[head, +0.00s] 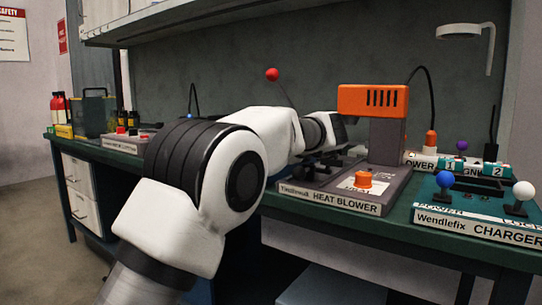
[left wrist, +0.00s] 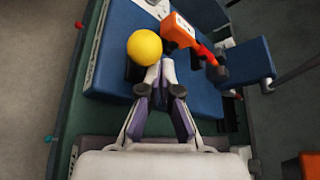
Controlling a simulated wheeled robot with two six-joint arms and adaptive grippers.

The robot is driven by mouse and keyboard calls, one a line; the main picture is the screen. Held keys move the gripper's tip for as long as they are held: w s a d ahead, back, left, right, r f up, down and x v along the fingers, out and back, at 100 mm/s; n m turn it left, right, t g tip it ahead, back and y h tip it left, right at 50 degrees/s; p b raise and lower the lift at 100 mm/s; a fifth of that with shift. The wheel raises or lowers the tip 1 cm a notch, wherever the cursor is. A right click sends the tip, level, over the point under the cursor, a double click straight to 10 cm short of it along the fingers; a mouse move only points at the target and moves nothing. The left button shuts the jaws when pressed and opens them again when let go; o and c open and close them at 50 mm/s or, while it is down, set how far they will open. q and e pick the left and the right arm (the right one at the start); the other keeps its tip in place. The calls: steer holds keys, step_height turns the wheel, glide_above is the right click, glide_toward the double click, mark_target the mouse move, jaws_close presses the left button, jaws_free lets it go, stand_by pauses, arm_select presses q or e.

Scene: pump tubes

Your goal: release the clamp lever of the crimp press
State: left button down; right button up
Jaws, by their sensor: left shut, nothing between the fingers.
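In the left wrist view a blue machine body (left wrist: 116,42) lies below my left gripper (left wrist: 161,74); it looks like the crimp press, but no label is readable. A yellow ball knob (left wrist: 144,47) sits just beyond the fingertips, slightly left. Whether they touch it I cannot tell. An orange block with a red lever arm (left wrist: 204,51) stands right of the knob. Which part is the clamp lever is unclear. The fingers are together and empty. In the head view my left arm hides most of this station; a red ball on a thin rod (head: 272,74) rises behind it.
The heat blower (head: 374,100) with its orange head stands right of my arm on the green bench. The charger (head: 476,222), with blue and white knobs, is at the front right. Left are a switch panel (head: 122,143) and a dark caddy (head: 94,113).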

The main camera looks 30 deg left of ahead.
arm_select(q)
steer(key=shift+s+r, duration=0.1)
steer(key=shift+s, duration=0.05)
steer(key=v, duration=1.2)
